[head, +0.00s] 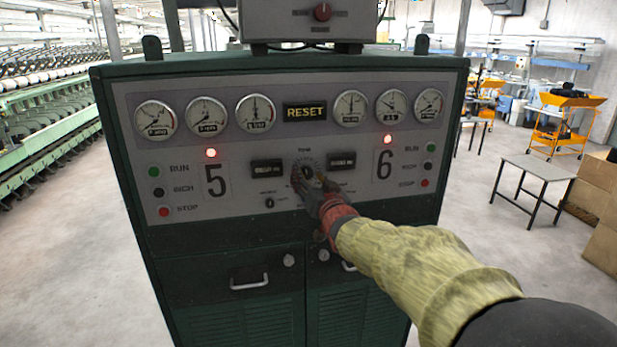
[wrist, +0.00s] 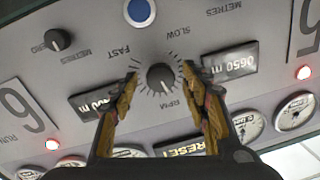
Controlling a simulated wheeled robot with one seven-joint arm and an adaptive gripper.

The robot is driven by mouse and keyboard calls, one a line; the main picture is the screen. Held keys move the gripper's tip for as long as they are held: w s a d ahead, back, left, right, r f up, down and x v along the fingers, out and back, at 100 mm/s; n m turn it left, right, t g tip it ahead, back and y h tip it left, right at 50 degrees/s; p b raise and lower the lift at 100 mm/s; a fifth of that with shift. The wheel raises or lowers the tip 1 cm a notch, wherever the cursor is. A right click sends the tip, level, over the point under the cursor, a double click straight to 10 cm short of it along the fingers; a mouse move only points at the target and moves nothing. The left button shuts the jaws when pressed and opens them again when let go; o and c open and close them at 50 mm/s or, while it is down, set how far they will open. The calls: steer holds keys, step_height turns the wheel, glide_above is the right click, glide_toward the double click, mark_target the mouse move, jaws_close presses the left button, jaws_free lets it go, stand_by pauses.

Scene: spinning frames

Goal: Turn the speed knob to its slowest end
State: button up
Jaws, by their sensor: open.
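The speed knob (wrist: 161,78) is a small dark round knob on the grey panel, ringed by tick marks. In the wrist view, which sees the panel upside down, SLOW is printed at its upper right, FAST at its upper left and RPM below. Its pointer direction is not clear. My gripper (wrist: 160,73) is open, one finger on each side of the knob, with gaps that look clear; contact cannot be told. In the head view the knob (head: 307,171) shows at the panel's middle, partly covered by my gripper (head: 308,183).
A smaller METRES/ZERO knob (wrist: 58,39) and a blue button (wrist: 139,11) are nearby. Two dark counters (wrist: 230,62) flank the speed knob. Gauges and a RESET sign (head: 305,112) run above. A box with another knob (head: 322,12) stands on the cabinet.

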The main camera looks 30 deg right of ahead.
steer(key=shift+w, duration=0.35)
steer(key=shift+c, duration=0.3)
steer(key=c, duration=1.1)
